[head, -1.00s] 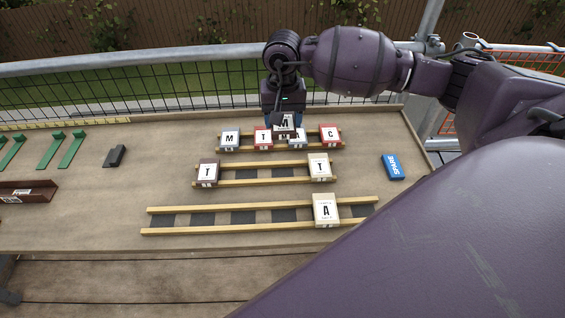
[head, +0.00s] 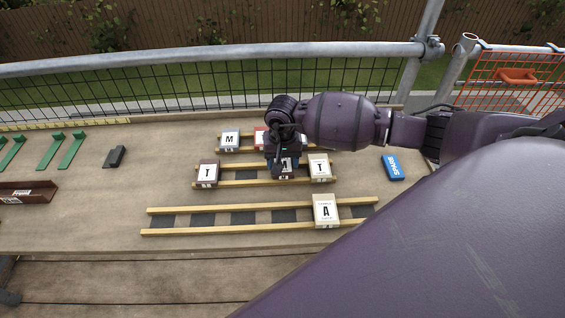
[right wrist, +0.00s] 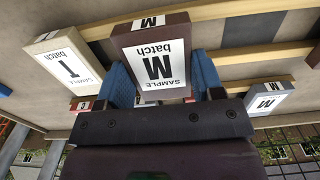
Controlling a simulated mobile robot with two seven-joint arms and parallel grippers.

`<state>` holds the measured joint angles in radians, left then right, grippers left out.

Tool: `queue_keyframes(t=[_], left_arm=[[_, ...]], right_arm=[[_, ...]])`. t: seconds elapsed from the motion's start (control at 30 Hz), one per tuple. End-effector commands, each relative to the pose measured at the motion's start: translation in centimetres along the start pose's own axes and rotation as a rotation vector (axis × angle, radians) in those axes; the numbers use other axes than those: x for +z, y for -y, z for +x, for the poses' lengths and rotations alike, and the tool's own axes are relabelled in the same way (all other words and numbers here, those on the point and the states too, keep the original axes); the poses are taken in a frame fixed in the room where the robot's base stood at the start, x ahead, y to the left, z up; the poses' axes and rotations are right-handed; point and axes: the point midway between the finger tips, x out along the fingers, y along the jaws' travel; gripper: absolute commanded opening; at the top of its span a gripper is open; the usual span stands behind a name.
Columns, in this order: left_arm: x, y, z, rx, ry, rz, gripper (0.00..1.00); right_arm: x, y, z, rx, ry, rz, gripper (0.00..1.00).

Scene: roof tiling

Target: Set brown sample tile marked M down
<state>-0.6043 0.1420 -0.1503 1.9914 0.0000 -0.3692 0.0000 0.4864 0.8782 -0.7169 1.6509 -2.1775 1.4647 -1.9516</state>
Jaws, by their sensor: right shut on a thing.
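The brown sample tile marked M (right wrist: 150,58) is between the blue fingers of my right gripper (right wrist: 163,82), label readable in the right wrist view. In the head view my right gripper (head: 284,160) is at the middle rail pair (head: 248,183), between a brown T tile (head: 207,173) and a cream T tile (head: 320,168). It mostly hides the held tile there. I cannot tell whether the tile touches the rails or hangs just above them. The cream T tile also shows at left in the right wrist view (right wrist: 66,64). My left gripper is out of view.
The back rails carry a grey M tile (head: 230,139) and a red-edged tile (head: 260,136), partly hidden by my arm. The front rails (head: 190,230) hold a cream A tile (head: 325,210). A blue SPARE block (head: 392,167) lies right. Green pieces (head: 50,150) lie left.

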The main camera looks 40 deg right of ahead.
Motion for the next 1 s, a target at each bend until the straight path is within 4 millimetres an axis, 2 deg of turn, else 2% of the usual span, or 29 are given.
queue_keyframes(t=[0.1, 0.8, 0.83, 1.0], left_arm=[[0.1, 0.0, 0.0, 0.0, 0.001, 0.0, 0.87], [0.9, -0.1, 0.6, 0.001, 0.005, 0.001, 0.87], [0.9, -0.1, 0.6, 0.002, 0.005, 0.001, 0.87], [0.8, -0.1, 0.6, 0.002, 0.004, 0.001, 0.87]], right_arm=[[0.0, 0.1, 1.1, 0.0, 0.0, 0.0, 0.33], [0.0, 0.0, 2.0, 0.0, -0.001, 0.0, 0.33], [0.0, 0.0, 2.1, 0.0, 0.0, 0.0, 0.63], [0.0, 0.0, 1.9, 0.0, -0.001, 0.0, 0.87]])
